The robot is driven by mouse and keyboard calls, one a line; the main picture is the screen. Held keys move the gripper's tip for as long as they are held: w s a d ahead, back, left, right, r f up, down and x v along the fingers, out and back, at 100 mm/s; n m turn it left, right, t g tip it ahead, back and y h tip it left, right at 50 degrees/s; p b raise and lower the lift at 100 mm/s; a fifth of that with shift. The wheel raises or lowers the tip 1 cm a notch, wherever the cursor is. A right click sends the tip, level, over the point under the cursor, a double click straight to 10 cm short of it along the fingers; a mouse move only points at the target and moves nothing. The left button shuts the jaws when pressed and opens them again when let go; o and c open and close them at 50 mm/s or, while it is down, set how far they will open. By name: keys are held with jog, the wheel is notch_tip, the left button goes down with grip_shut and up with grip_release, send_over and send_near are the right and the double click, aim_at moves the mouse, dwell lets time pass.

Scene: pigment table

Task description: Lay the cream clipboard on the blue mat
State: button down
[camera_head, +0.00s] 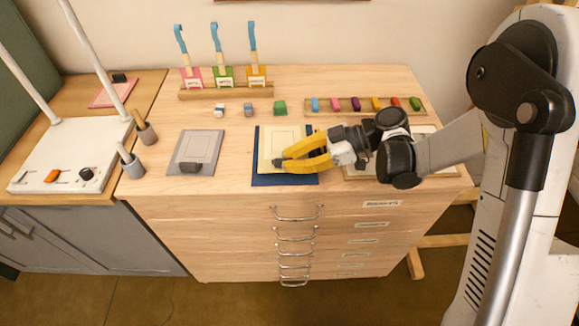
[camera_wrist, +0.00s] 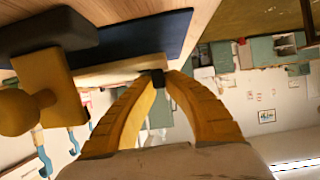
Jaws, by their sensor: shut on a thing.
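The cream clipboard (camera_head: 266,143) is over the blue mat (camera_head: 285,180), a little toward the mat's far side. Blue shows along its left, near and right edges. My gripper (camera_head: 281,163), with yellow fingers, is shut on the clipboard's near edge, at its small dark clip. In the wrist view, the fingertips (camera_wrist: 158,80) pinch this dark clip, with the cream board (camera_wrist: 115,74) seen edge-on beside the blue mat (camera_wrist: 145,33). I cannot tell whether the board touches the mat everywhere. The fingers hide part of its near right side.
A grey clipboard (camera_head: 203,143) lies to the left. Small coloured blocks stand behind, and a rack of blue-handled tools (camera_head: 226,89) is at the back. A tray of coloured sticks (camera_head: 418,115) is at back right. Another board (camera_head: 437,166) is partly under my arm.

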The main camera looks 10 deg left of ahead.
jog(key=shift+f, duration=0.8)
jog(key=shift+f, duration=0.15)
jog(key=c, duration=1.5)
grip_release()
jog(key=shift+c, duration=0.2)
jog(key=shift+r, duration=0.3)
jog(key=p+v, duration=0.3)
jog(key=v, duration=0.9)
jog(key=shift+f, duration=0.1)
